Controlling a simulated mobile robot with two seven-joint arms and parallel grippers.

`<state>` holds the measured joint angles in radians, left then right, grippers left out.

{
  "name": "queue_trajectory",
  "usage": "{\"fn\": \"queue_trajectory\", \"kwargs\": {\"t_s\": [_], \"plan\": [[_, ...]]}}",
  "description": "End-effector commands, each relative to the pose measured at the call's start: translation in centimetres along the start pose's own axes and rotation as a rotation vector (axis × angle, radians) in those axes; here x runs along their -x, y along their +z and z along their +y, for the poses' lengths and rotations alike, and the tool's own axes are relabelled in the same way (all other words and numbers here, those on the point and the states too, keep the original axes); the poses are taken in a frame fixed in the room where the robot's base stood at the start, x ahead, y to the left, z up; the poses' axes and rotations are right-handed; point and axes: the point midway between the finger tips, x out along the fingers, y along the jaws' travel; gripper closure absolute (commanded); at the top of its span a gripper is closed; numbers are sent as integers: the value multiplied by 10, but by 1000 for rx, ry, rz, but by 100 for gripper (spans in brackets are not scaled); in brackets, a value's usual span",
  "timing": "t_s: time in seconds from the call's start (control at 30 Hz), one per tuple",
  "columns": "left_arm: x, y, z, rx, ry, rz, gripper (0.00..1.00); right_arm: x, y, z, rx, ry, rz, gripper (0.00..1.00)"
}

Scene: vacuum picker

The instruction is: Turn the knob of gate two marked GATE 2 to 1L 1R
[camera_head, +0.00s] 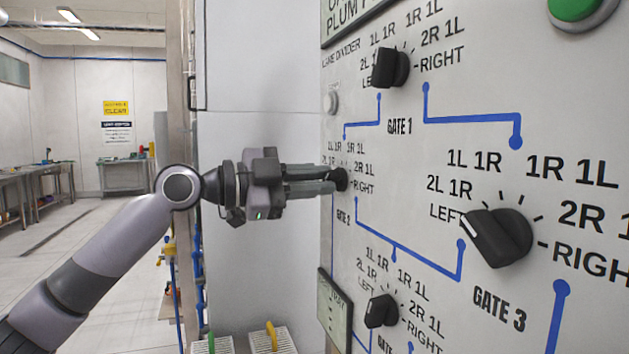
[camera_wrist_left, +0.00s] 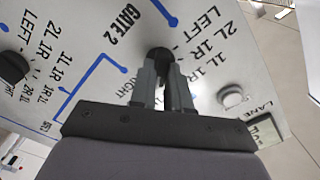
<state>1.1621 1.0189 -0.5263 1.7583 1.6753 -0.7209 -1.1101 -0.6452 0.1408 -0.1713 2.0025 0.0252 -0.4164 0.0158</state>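The GATE 2 knob (camera_head: 341,179) is a small black knob on the grey upright panel, ringed by position labels including 1L 1R. My left gripper (camera_head: 332,180) reaches it from the left, its two fingers close together at the knob. In the left wrist view the black knob (camera_wrist_left: 159,53) sits between the fingertips (camera_wrist_left: 161,68), which look closed on its sides. The fingers hide part of the knob, so I cannot tell which label it points to. The GATE 2 label (camera_wrist_left: 118,24) shows upper left there. My right gripper is not in view.
The GATE 1 knob (camera_head: 390,67) is above, the large GATE 3 knob (camera_head: 497,237) to the right, and another black knob (camera_head: 381,311) below. A green button (camera_head: 575,8) is at the top right. A small screen (camera_head: 334,312) is on the panel's lower left.

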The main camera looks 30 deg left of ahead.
Motion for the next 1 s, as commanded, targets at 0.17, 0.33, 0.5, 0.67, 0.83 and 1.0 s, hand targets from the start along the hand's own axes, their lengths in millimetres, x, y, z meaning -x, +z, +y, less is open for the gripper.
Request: {"fn": "queue_trajectory", "kwargs": {"t_s": [0.17,0.33,0.5,0.67,0.83,1.0], "plan": [[0,0,0,3,0,0,100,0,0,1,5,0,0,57],[0,0,0,33,1,-1,100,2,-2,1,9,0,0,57],[0,0,-1,114,1,-2,100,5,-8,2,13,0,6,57],[0,-1,-2,237,1,-1,100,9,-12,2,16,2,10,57],[0,-1,-2,397,2,-2,100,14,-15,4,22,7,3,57],[0,-1,-2,558,2,-3,100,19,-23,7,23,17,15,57]]}}
